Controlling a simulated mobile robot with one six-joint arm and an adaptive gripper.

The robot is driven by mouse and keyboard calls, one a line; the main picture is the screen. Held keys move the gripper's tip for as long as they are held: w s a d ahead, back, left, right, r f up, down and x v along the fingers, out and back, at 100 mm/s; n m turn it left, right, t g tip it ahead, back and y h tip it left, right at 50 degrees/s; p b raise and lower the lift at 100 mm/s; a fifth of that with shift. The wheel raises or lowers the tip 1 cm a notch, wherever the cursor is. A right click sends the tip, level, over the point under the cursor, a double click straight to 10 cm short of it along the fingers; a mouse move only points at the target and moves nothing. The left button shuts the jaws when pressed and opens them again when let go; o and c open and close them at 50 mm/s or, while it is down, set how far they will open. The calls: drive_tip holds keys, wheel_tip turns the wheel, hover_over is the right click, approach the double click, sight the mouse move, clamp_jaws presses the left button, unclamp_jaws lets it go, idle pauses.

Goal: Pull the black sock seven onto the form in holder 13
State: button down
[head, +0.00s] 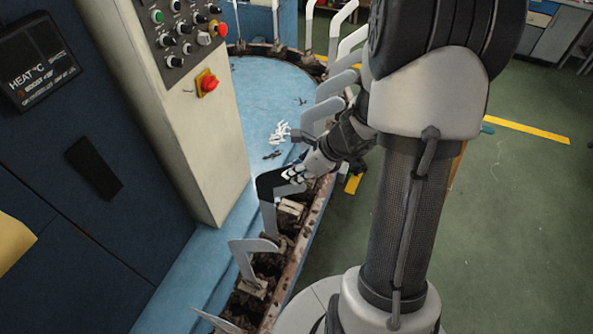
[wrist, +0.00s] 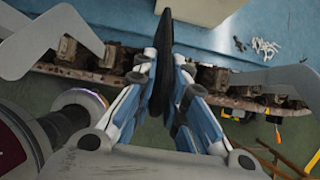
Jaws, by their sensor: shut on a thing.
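The black sock (head: 271,183) covers the upper, bent part of a flat grey form (head: 269,217) in the head view. The bare lower leg of this form shows below the sock, down to its holder. My gripper (head: 294,174) is at the right side of the sock and shut on it. In the wrist view the sock (wrist: 164,62) is a narrow dark shape, seen edge-on between the two fingers of my gripper (wrist: 168,88). The form inside the sock is hidden in the wrist view. No holder number can be read.
Other bare grey forms stand along the rim, one nearer (head: 244,258) and several farther (head: 319,116). Small white pieces (head: 280,132) lie on the blue table (head: 262,90). A control cabinet (head: 190,110) stands close on the left. Green floor is open on the right.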

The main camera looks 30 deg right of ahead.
drive_tip(key=shift+f+b, duration=2.6)
drive_tip(key=shift+f, duration=0.2)
drive_tip(key=c, duration=1.5)
unclamp_jaws()
drive_tip(key=shift+c, duration=0.2)
drive_tip(key=shift+r, duration=0.1)
drive_tip(key=v, duration=1.2)
drive_tip(key=shift+s, duration=0.1)
